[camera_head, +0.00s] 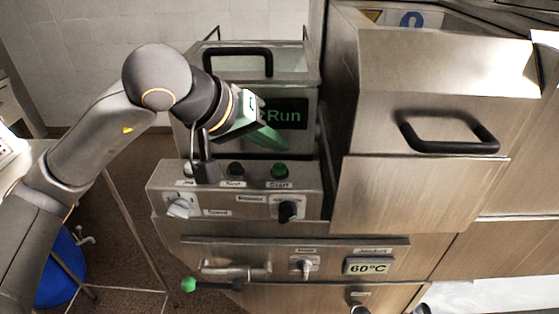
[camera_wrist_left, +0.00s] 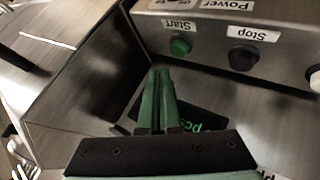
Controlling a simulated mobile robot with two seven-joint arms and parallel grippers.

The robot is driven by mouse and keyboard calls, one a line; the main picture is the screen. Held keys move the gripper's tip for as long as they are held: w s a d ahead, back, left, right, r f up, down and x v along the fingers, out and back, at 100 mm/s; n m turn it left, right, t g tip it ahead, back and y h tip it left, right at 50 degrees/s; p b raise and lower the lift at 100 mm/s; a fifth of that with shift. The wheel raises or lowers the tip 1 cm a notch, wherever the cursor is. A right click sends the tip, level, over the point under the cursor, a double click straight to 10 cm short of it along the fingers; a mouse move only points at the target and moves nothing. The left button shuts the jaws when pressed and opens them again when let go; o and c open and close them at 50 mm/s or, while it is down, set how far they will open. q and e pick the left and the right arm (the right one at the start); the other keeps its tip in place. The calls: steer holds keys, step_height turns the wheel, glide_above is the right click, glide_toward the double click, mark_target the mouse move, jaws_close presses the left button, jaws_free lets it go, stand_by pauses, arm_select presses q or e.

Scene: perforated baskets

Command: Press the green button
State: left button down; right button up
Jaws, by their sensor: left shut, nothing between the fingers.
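The green button (camera_head: 279,170) sits on the top of a metal control panel, above a "Start" label. It also shows in the left wrist view (camera_wrist_left: 180,45), beside the "Start" label. My left gripper (camera_head: 284,146) has green fingers, shut and empty, behind and a little above the button in the head view. In the left wrist view its fingertips (camera_wrist_left: 162,72) lie just below and left of the button, with a visible gap. My right gripper is in neither view.
A dark "Stop" button (camera_head: 235,168) sits left of the green one, with a white button (camera_wrist_left: 314,78) beyond it. A metal box (camera_head: 425,110) with a black handle rises at the right. Knobs line the panel's front.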

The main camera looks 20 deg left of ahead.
arm_select(q)
step_height(320, 180, up, 4)
steer(key=shift+f+p, duration=0.2)
steer(key=shift+p, duration=0.7)
